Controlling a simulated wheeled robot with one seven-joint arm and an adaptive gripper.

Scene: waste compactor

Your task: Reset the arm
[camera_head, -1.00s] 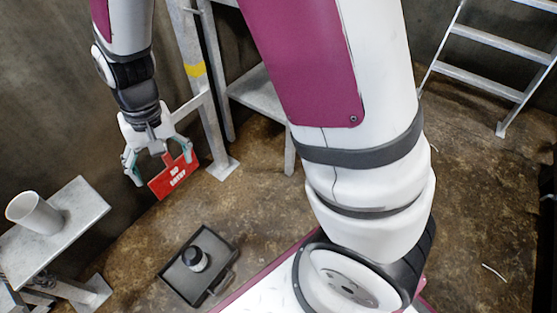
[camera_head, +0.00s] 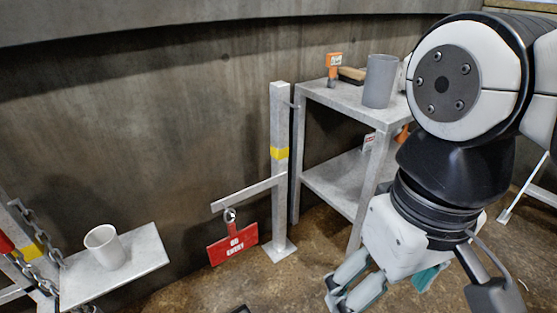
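My arm reaches down the right side of the view, and my gripper (camera_head: 392,285) is at the bottom right. Its fingers look spread apart with nothing seen between them; the tips are partly cut off by the bottom edge. The gripper is well to the right of the red sign, in front of the metal shelf table. The red sign (camera_head: 233,245), with white lettering, hangs by a ring from the horizontal bar (camera_head: 250,190) of a grey post with a yellow band (camera_head: 279,153).
A metal shelf table (camera_head: 335,95) behind my gripper bears a grey cup (camera_head: 380,82) and an orange-headed tool (camera_head: 334,66). A white cup (camera_head: 104,247) stands on a grey platform (camera_head: 148,252) at left, beside a chain (camera_head: 38,243). The floor around the post's foot is clear.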

